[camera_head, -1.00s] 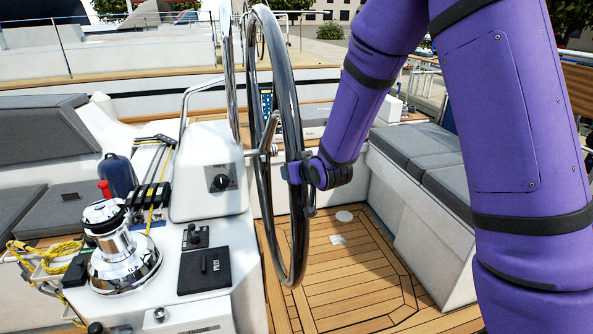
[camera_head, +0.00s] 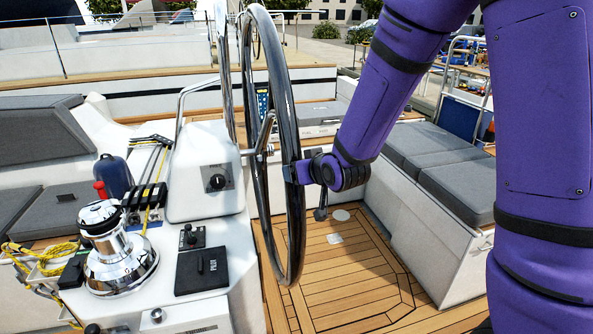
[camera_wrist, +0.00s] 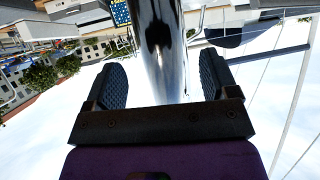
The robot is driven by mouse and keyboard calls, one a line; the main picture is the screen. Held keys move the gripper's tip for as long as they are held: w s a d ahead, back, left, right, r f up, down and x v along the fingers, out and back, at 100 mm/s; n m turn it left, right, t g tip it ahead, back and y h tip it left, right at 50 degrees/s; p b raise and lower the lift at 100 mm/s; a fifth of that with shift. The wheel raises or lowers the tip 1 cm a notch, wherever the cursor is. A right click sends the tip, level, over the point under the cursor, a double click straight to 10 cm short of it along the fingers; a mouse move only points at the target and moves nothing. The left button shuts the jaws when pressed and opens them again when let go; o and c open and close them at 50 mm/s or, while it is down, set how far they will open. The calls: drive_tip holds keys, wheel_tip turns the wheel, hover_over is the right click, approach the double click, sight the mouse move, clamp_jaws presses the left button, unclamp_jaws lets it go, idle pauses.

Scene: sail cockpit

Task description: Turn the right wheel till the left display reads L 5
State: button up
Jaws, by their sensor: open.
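The wheel (camera_head: 286,225) stands nearly edge-on in the middle of the head view, a large shiny dark metal rim beside the white pedestal. My gripper (camera_head: 292,172) is at the right side of this rim, at about mid height. In the wrist view my gripper (camera_wrist: 160,85) is open, with one dark ribbed finger on each side of the shiny rim (camera_wrist: 160,40). Gaps show between the rim and both fingers. A blue panel with yellow marks (camera_head: 263,103) shows partly behind the wheel. I cannot tell whether it is the left display, and no reading is legible.
The white pedestal (camera_head: 205,165) carries a black knob. A chrome winch (camera_head: 115,255), a black PILOT panel (camera_head: 202,270) and yellow rope (camera_head: 45,258) are at the left. Grey-cushioned seats (camera_head: 455,185) line the right. The wooden floor (camera_head: 345,280) right of the wheel is clear.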

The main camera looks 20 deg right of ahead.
drive_tip(key=shift+v, duration=2.05)
drive_tip(key=s+d+r+m+g+h, duration=0.1)
drive_tip(key=s+d+r+g, duration=0.2)
drive_tip(key=s+d+r, duration=0.3)
drive_tip(key=s+r, duration=0.4)
drive_tip(key=shift+s+d+h, duration=0.2)
drive_tip(key=shift+h, duration=0.1)
drive_tip(key=s+d+r+g, duration=0.1)
drive_tip(key=s+r, duration=0.1)
drive_tip(key=s, duration=0.3)
drive_tip(key=s+d+r+g, duration=0.1)
drive_tip(key=s, duration=0.5)
drive_tip(key=s+d+r+m+g+h, duration=0.1)
drive_tip(key=s+r+g, duration=0.1)
drive_tip(key=s, duration=0.3)
drive_tip(key=shift+s+d+r, duration=0.25)
drive_tip(key=shift+s+r, duration=0.05)
drive_tip(key=shift+s, duration=0.1)
drive_tip(key=shift+c, duration=0.3)
